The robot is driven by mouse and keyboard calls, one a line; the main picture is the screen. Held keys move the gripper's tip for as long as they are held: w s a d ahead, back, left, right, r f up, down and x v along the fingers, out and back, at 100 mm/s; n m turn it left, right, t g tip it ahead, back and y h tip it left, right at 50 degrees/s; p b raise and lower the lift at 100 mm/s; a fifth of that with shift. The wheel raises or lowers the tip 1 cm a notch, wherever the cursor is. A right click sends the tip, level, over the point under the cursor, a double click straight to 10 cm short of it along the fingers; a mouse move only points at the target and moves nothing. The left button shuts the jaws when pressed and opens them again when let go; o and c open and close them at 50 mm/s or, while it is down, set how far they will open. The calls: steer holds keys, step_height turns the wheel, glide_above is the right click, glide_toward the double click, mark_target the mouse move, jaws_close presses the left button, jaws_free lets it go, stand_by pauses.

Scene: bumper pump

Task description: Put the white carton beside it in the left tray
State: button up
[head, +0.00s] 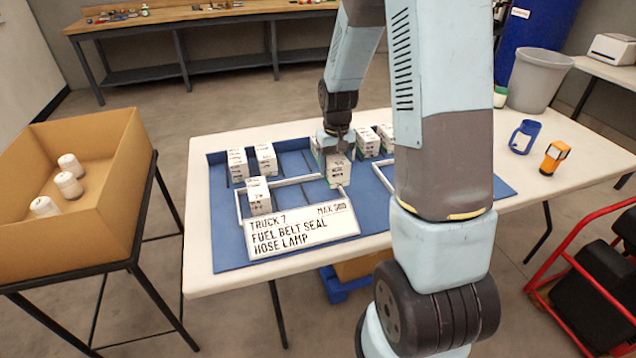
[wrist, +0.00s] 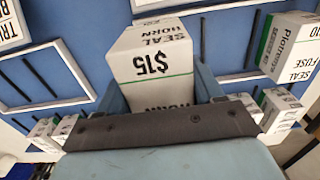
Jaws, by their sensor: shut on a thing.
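My gripper (head: 337,142) is shut on a white carton (head: 339,172), over the right end of the left tray. In the wrist view the held carton (wrist: 153,62) sits between the fingers and reads "SEAL HORN $15", with a green stripe. I cannot tell whether its base touches the tray. The left tray has a white rim (head: 295,181) on a blue mat, and one white carton (head: 259,196) stands at its left end. A sign (head: 300,230) at its front reads "TRUCK 7, MAX", with an amount too small to be sure of.
Two cartons (head: 265,159) stand behind the left tray, and others (head: 367,142) stand right of my gripper. A second tray (head: 381,177) is partly hidden by my arm. A cardboard box (head: 110,165) stands left.

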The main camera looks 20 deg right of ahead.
steer(key=w+a+f, duration=0.1)
steer(key=f, duration=0.1)
steer(key=w+a+f, duration=0.2)
steer(key=f, duration=0.1)
steer(key=shift+w+f, duration=0.2)
steer(key=shift+f, duration=0.1)
steer(key=shift+w+a+f, duration=0.1)
steer(key=shift+f, duration=0.25)
step_height(320, 180, down, 3)
steer(key=shift+r, duration=0.15)
steer(key=o, duration=1.4)
